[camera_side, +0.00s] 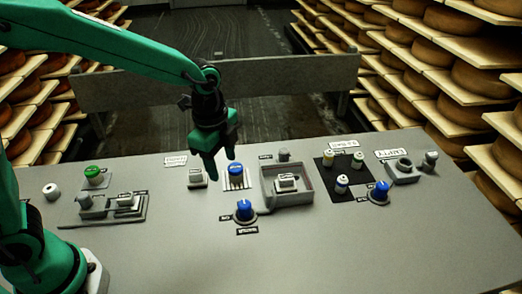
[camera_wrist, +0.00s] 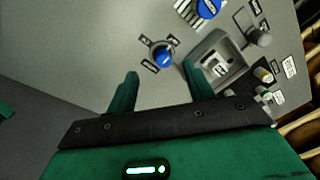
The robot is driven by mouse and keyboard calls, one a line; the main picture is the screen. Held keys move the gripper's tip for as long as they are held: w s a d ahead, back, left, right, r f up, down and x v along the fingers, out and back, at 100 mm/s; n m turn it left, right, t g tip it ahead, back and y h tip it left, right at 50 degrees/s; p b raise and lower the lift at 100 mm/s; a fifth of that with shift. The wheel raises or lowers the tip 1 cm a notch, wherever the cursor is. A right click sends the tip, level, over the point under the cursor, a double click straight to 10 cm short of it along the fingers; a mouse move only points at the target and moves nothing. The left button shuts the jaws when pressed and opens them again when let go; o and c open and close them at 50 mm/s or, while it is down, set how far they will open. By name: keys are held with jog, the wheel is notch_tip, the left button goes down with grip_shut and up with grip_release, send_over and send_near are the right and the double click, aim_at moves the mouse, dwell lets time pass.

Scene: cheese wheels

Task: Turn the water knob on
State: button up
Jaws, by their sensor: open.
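The panel has several blue knobs with small labels I cannot read, so I cannot tell which is the water knob. One blue knob (camera_side: 244,209) stands on a round base near the panel's middle. It also shows in the wrist view (camera_wrist: 163,58), ahead of and between my fingers. A second blue knob (camera_side: 235,169) sits on a striped plate behind it, at the top of the wrist view (camera_wrist: 208,8). A third blue knob (camera_side: 381,189) is at the right. My gripper (camera_side: 222,167) is open and empty, pointing down above the panel, apart from the front knob.
A raised grey box (camera_side: 268,194) with a switch stands right of the front knob. A black plate (camera_side: 327,184) with several small knobs lies further right. A green button (camera_side: 93,171) and grey switches are at the left. The panel's front is clear.

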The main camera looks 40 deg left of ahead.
aim_at(244, 203)
jog(key=d+f+m, duration=0.1)
jog(key=f, duration=0.1)
jog(key=w+d+f+m, duration=0.1)
jog(key=d+f+m+g, duration=0.1)
jog(key=d+f+m, duration=0.1)
jog(key=shift+w+d+f, duration=0.1)
jog(key=shift+w+f, duration=0.25)
jog(key=shift+w, duration=0.05)
jog(key=shift+f, duration=0.1)
jog(key=shift+f, duration=3.8)
jog(key=c, duration=1)
jog(key=shift+o, duration=0.2)
